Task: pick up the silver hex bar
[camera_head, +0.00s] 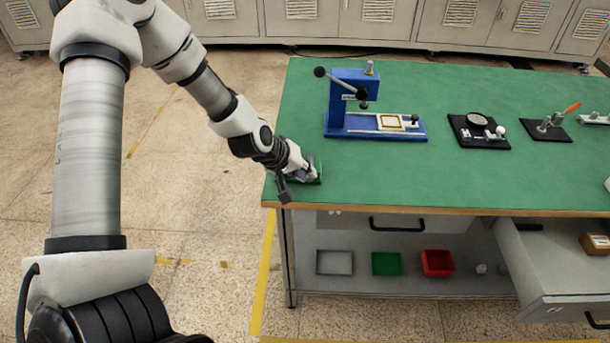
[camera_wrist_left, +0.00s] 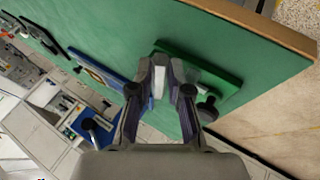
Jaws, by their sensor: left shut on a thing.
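My left gripper (camera_head: 297,174) is at the left end of the green-topped bench, over a small green plate (camera_head: 318,177). In the left wrist view, the fingers of my left gripper (camera_wrist_left: 161,76) are closed on a short, light silver piece (camera_wrist_left: 158,82), which looks like the silver hex bar. The gripper hides most of the bar in the head view. The green plate (camera_wrist_left: 228,82) lies just beside the fingers, with a dark round knob by its edge. I cannot tell whether the bar touches the plate. My right gripper is in neither view.
A blue press (camera_head: 350,100) stands right of the gripper on the bench (camera_head: 440,180). A black dial fixture (camera_head: 480,132) and a black clamp fixture (camera_head: 545,130) stand farther right. An open drawer (camera_head: 555,260) juts out at the front right. Green and red bins sit on the lower shelf.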

